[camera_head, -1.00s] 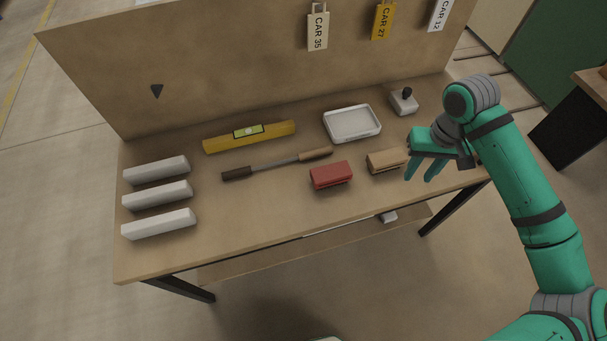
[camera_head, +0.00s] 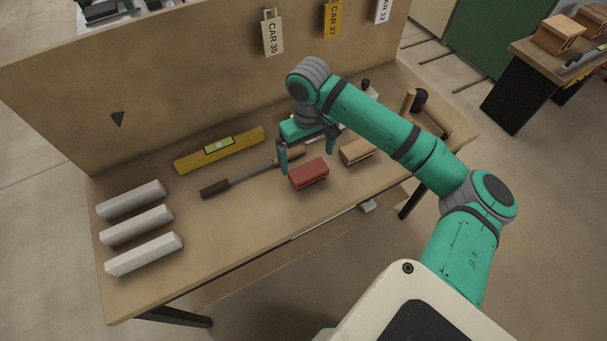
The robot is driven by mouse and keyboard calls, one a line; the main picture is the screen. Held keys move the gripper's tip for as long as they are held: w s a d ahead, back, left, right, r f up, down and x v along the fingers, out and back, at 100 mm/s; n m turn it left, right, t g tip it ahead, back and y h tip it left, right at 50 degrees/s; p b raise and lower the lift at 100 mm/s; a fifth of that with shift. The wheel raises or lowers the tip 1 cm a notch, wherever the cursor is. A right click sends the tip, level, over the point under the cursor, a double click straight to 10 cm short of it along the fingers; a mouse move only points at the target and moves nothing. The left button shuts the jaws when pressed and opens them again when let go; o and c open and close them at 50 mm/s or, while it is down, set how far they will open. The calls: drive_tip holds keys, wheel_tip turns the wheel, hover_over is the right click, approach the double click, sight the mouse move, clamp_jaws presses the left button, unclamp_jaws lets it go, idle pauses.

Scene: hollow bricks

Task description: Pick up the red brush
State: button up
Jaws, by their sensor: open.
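The red brush (camera_head: 309,174) lies on the wooden workbench (camera_head: 232,232), near its front edge and right of the middle. It is a small block with a dark underside. My gripper (camera_head: 307,153) is open and empty, with its green fingers pointing down. In the picture it is just above and behind the red brush, one finger over the brush's left end and the other beyond its right end. I cannot tell how high the fingertips are above the brush.
A tan brush (camera_head: 356,151) lies close to the right. A yellow level (camera_head: 220,150) lies behind. Several white bricks (camera_head: 137,224) lie at the left. My arm hides most of the white tray.

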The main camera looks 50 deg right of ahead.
sight(308, 170)
drive_tip(key=f, duration=0.8)
drive_tip(key=shift+d, duration=0.25)
drive_tip(key=c, duration=0.9)
